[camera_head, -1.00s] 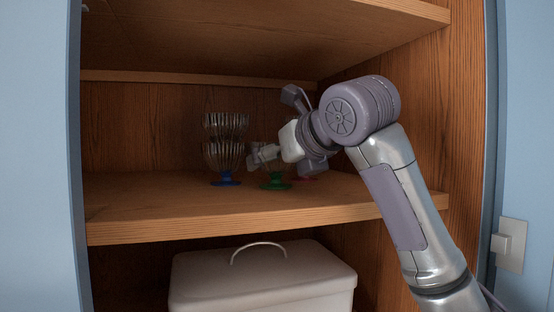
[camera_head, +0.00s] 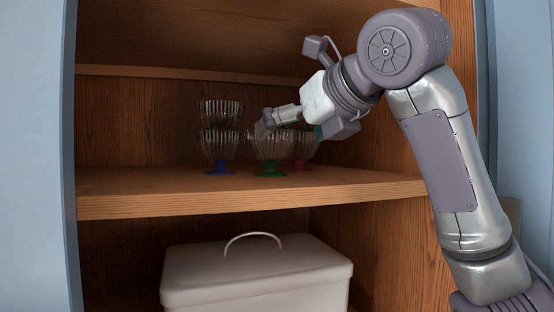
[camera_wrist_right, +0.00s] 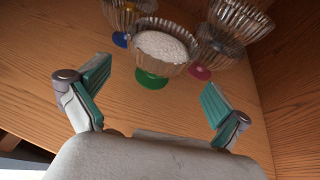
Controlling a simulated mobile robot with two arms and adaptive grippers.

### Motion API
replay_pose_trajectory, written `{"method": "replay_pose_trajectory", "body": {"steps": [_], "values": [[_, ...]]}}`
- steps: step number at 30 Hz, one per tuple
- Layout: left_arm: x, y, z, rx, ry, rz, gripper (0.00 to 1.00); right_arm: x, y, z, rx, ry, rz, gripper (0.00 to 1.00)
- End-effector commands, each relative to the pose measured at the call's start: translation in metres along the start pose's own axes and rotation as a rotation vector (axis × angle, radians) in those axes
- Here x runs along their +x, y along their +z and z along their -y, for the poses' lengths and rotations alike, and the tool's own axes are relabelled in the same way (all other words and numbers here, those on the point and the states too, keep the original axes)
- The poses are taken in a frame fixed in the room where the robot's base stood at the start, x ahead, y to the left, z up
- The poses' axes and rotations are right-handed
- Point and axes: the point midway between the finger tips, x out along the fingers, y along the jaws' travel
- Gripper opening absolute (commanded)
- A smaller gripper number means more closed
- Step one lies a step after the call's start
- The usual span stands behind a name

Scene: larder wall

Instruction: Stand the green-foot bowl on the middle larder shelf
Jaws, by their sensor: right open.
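The green-foot bowl (camera_head: 268,150) is ribbed clear glass and stands upright on the middle larder shelf (camera_head: 250,197). In the right wrist view the bowl (camera_wrist_right: 160,65) holds something white and grainy, and its green foot rests on the wood. My right gripper (camera_head: 268,122) is open and empty, above and in front of the bowl in the head view. In the wrist view the bowl is beyond the spread fingertips (camera_wrist_right: 155,85), roughly between them, and appears clear of both. The fingers hide part of its rim in the head view. My left gripper is out of view.
A blue-foot bowl (camera_head: 217,145) with another glass bowl (camera_head: 221,112) stacked on it stands just left. A pink-foot bowl (camera_head: 304,146) stands close at right, partly hidden. The shelf front is clear. A lidded box (camera_head: 255,280) sits below; an upper shelf (camera_head: 200,70) is above.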

Motion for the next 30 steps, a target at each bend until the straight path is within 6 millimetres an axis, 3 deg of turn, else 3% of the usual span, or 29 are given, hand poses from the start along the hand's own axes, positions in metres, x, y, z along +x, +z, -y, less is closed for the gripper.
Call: {"method": "replay_pose_trajectory", "body": {"steps": [3, 9, 30], "values": [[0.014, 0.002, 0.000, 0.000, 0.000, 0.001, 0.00, -0.022, -0.003, 0.000, 0.000, -0.001, 0.004, 1.00], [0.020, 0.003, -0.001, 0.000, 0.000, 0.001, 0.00, -0.043, -0.001, 0.000, 0.000, 0.001, 0.001, 1.00], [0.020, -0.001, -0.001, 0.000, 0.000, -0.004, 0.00, -0.046, 0.000, -0.001, 0.000, 0.001, 0.000, 1.00]]}}
